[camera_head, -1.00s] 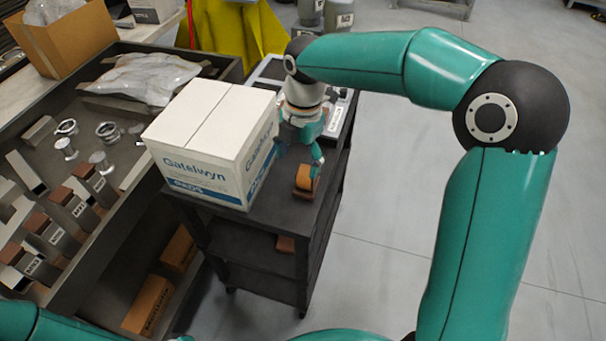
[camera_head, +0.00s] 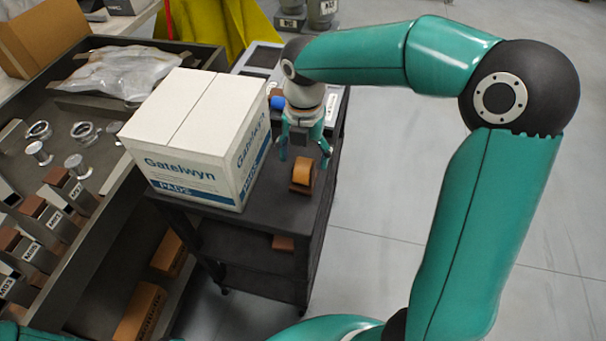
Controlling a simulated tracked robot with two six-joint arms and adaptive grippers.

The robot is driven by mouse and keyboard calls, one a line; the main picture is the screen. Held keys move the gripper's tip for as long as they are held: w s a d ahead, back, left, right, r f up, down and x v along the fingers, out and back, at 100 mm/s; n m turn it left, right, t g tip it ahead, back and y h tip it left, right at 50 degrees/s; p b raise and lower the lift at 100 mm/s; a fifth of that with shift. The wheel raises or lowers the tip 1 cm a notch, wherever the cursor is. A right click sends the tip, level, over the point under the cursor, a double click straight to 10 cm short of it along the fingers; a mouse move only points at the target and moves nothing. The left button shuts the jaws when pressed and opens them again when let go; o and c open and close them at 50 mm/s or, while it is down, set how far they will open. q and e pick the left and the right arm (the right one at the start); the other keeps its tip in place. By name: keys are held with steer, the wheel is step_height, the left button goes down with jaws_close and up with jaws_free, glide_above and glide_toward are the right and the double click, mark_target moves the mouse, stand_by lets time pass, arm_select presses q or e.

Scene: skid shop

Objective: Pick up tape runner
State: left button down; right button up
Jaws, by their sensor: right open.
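The tape runner (camera_head: 302,174) looks like a small orange-brown block with dark parts. It stands on the top of the dark cart (camera_head: 285,205), right of the white carton. My right gripper (camera_head: 303,158) is open and points down at the far side of the tape runner. Its fingers are spread apart with nothing between them. From this view I cannot tell how far above the cart top the fingertips are. Only a bit of my left arm shows at the bottom left, and its gripper is out of view.
The white Gatelwyn carton (camera_head: 195,135) stands close on the left of the gripper. A grey tray (camera_head: 258,60) and a blue item (camera_head: 277,102) lie behind it. A workbench with metal parts and a plastic bag (camera_head: 130,74) fills the left. Open floor (camera_head: 400,200) lies right.

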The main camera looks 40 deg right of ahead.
mark_target(304, 163)
steer(key=shift+f, duration=2.75)
steer(key=shift+c, duration=0.2)
steer(key=shift+r, duration=0.1)
steer(key=c, duration=1.4)
steer(key=shift+r, duration=0.1)
step_height(304, 163, up, 20)
steer(key=shift+f+p, duration=0.1)
steer(key=shift+p, duration=0.85)
